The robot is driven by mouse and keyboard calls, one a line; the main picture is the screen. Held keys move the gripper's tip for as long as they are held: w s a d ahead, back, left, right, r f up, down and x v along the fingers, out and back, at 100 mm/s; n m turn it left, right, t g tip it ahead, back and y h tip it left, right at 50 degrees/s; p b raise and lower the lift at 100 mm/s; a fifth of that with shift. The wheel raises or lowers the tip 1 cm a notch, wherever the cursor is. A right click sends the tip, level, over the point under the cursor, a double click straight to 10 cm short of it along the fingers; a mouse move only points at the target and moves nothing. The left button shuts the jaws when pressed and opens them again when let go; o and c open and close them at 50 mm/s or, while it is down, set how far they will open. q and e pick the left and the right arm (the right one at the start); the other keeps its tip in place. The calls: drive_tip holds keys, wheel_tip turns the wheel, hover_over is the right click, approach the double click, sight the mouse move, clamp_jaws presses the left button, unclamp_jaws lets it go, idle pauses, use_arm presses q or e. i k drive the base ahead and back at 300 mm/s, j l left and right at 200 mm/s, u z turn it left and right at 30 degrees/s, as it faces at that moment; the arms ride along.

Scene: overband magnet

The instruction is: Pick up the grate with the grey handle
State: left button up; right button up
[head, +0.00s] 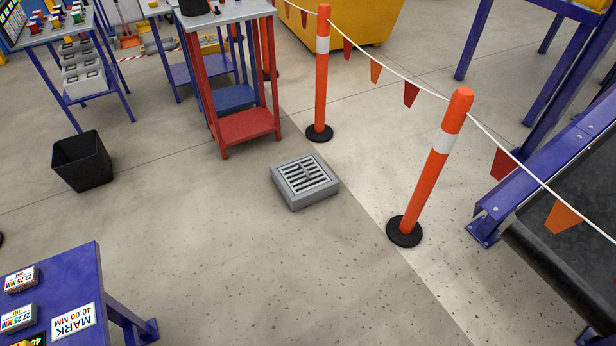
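A grey square grate (306,173) with dark parallel slots lies in a grey block-like frame (297,204) on the concrete floor, near the middle of the head view. A small grey piece that looks like a handle crosses the middle of its slots; its exact shape is too small to tell. Nothing covers the grate. Neither of my grippers shows in the head view.
Two orange posts (322,75) (431,170) with a flagged rope stand behind and right of the grate. A red trolley (247,126) stands behind it, a black bin (82,160) left. A blue table (60,270) is front left. Floor around the grate is clear.

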sight(307, 172)
drive_tip(key=i+j, duration=0.1)
drive_tip(key=j, duration=0.15)
drive_tip(key=i+l, duration=0.1)
drive_tip(key=i, duration=0.65)
drive_tip(key=i+l+z, duration=0.1)
drive_tip(key=i, duration=0.65)
